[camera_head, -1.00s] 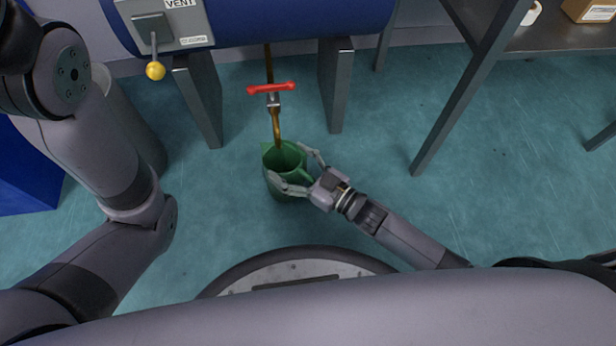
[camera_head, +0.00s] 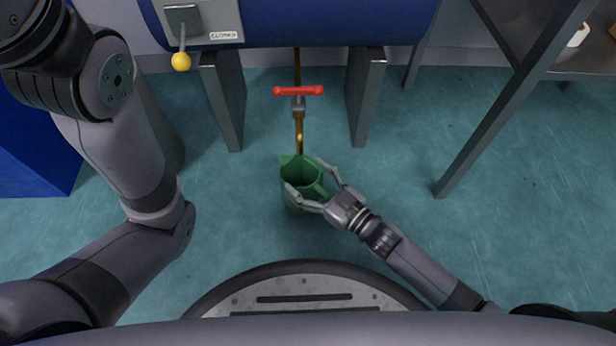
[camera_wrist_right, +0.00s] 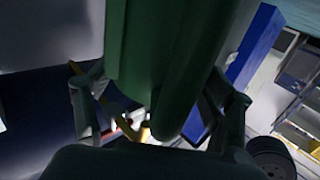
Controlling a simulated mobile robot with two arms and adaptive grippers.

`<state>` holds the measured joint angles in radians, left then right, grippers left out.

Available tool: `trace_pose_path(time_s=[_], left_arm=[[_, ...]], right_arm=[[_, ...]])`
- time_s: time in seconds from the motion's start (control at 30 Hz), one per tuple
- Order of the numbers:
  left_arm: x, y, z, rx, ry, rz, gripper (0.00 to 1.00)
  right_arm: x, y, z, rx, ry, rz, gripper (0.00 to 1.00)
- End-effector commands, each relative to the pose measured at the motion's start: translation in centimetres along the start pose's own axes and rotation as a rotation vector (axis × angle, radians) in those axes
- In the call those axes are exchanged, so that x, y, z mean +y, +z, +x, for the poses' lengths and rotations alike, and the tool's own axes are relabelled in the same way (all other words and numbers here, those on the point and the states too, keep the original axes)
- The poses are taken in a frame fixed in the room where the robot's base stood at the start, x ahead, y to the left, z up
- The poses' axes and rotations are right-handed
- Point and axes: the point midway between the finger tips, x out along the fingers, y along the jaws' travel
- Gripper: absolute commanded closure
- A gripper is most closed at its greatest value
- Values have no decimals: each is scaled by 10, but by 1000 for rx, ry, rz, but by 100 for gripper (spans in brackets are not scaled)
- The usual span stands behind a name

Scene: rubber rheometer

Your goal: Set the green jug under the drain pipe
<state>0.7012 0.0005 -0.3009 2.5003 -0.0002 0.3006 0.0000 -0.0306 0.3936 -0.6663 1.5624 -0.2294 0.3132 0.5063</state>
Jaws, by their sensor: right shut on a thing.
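The green jug (camera_head: 296,203) stands upright, its open mouth facing up, low over or on the floor; I cannot tell whether it touches. My right gripper (camera_head: 309,175) is shut on it from the right, a finger on each side of the handle side. The brass drain pipe (camera_head: 299,132) comes down from the blue tank, with a red valve handle (camera_head: 298,91) across it. Its lower end shows at the jug's far rim. In the right wrist view the jug (camera_wrist_right: 165,50) fills the middle between the fingers. My left gripper is out of view.
The blue tank (camera_head: 320,22) stands on dark legs (camera_head: 364,98) either side of the pipe. A shelf leg (camera_head: 505,110) stands at right. Teal floor (camera_head: 400,215) is clear around the jug.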

Motion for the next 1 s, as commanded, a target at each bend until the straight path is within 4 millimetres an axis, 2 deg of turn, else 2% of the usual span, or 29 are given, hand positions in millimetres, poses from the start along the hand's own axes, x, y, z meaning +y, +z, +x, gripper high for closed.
trace_pose_path(time_s=[0.07,0.1,0.37,0.77,0.87,1.0], left_arm=[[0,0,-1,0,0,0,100],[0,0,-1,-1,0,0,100],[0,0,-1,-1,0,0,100],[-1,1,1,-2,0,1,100],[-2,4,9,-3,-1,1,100],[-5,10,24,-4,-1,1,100]], right_arm=[[0,-4,2,15,-3,-1,85],[0,2,0,0,0,0,22],[0,2,0,-1,0,0,5],[0,-2,0,-1,0,0,4],[0,-2,-13,-6,0,1,4],[0,-4,-41,-7,1,2,4]])
